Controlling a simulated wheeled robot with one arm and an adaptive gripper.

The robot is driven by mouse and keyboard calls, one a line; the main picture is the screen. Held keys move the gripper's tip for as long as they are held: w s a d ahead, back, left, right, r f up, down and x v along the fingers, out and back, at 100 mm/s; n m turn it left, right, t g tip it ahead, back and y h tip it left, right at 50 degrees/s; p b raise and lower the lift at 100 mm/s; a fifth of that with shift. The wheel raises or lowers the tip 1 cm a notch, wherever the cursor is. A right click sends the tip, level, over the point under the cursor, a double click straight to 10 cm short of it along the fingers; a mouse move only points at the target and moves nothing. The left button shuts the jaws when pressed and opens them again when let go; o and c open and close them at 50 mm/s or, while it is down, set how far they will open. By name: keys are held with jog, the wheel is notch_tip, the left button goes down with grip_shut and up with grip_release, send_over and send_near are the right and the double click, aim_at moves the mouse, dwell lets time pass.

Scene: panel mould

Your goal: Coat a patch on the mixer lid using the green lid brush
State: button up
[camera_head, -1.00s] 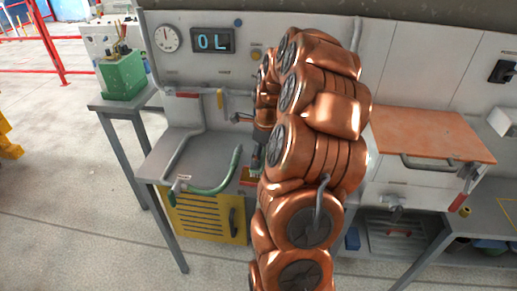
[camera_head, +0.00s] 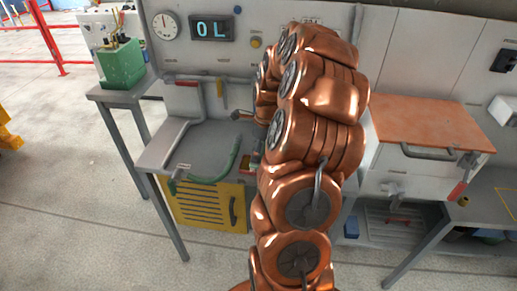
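My copper-coloured arm rises through the middle of the head view and hides much of the bench behind it. My gripper is hidden behind the arm, so I cannot see its fingers or whether it holds anything. I cannot clearly make out the green lid brush. A green box (camera_head: 122,66) at the upper left has several thin handles standing in it, too small to tell apart. I cannot identify the mixer lid with certainty. A flat orange-brown board (camera_head: 428,122) lies on top of the white unit at the right.
A grey bench (camera_head: 200,148) with a curved green hose (camera_head: 231,165) lies left of my arm. A yellow slotted panel (camera_head: 203,205) is below it. A metal handle (camera_head: 428,153) and a red-gripped lever (camera_head: 458,190) stick out at the right. The floor at the lower left is clear.

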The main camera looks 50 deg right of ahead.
jog(key=shift+f+b, duration=0.65)
dwell(2.8)
jog(key=shift+r, duration=0.15)
jog(key=shift+r, duration=3.45)
